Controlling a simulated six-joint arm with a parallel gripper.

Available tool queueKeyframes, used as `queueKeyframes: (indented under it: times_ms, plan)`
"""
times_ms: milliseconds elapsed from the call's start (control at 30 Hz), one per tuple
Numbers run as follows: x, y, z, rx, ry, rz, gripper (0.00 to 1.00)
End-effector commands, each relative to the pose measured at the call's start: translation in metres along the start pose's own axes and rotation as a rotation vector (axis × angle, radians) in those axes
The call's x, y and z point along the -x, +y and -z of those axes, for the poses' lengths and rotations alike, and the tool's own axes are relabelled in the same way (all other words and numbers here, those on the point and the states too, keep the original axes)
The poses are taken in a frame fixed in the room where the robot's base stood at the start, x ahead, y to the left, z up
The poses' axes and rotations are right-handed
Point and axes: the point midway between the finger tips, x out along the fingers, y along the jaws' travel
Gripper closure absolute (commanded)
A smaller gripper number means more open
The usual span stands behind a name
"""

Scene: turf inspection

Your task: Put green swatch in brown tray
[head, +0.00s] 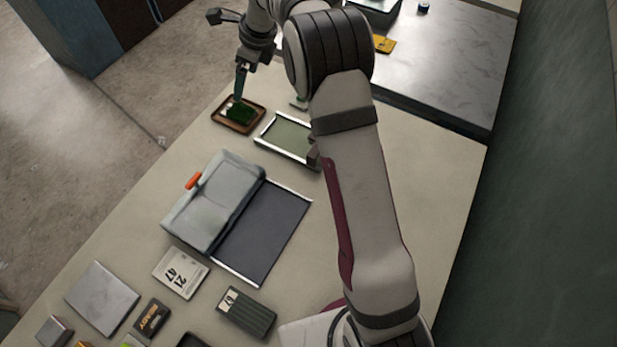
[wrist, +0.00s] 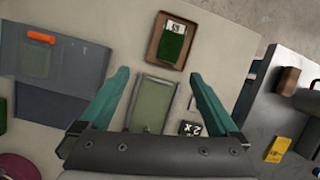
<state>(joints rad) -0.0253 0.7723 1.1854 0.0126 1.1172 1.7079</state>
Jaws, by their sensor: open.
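The green swatch (head: 241,111), dark green and grassy, lies inside the small brown tray (head: 229,126) at the upper left of the table. In the wrist view the swatch (wrist: 172,46) shows a white label at its far end, within the rim of the tray (wrist: 153,45). My gripper (head: 239,93) is above the tray in the head view, its fingers partly overlapping the swatch's outline.
A pale green panel with silver rails (head: 288,136) lies beside the tray. A grey case with an orange latch (head: 213,202) and a dark panel (head: 264,234) are nearer. Several labelled blocks and cards occupy the near left. A marble-topped surface (head: 440,65) adjoins the table.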

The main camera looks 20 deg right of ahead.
Motion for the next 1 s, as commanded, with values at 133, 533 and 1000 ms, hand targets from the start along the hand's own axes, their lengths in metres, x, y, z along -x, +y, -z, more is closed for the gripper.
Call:
queueKeyframes:
  times_ms: [133,533,1000]
  plan:
    - [0.101,0.089,0.045,0.506,0.054,-0.06,0.03]
    - [0.162,0.327,0.218,1.592,0.046,-0.305,0.03]
    - [0.16,0.333,0.223,1.624,0.04,-0.315,0.03]
